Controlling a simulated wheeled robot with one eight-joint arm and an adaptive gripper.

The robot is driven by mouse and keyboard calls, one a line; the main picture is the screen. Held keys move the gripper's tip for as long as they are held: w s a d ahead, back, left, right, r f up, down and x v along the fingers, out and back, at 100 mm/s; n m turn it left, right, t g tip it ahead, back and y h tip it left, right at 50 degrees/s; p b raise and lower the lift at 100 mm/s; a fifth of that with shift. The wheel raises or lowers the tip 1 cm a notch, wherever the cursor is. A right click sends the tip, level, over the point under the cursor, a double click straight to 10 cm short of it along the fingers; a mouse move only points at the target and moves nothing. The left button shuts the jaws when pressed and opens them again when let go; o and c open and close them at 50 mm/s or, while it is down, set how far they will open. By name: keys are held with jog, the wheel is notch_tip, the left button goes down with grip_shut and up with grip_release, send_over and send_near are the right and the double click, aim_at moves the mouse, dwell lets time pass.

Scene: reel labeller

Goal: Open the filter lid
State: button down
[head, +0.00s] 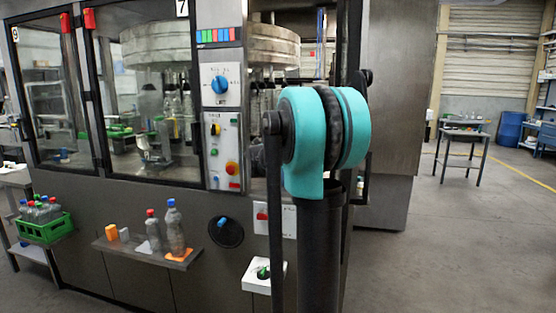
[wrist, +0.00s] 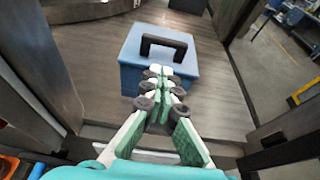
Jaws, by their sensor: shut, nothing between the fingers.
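A blue box-like unit (wrist: 132,78) with a black handle (wrist: 164,40) on its top stands ahead in the wrist view. Its top (wrist: 134,46) lies flat; whether this is the filter lid I cannot tell for sure. My gripper (wrist: 160,80) is shut and empty, its fingertips in front of the box and just short of the handle in the picture. Whether they touch the box is unclear. In the head view my arm hides the gripper and the blue unit. A round black disc with a blue knob (head: 222,221) is on the machine's front panel.
The machine's front has a control panel (head: 222,150), glass doors (head: 150,60), and a shelf (head: 120,250) with bottles. Dark frame posts flank the opening in the wrist view. A green crate (head: 45,230) stands left. Floor at the right is free, with a small table (head: 463,133) farther back.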

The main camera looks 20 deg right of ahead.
jog(key=x, duration=0.8)
jog(key=shift+f, duration=0.15)
jog(key=shift+w, duration=0.1)
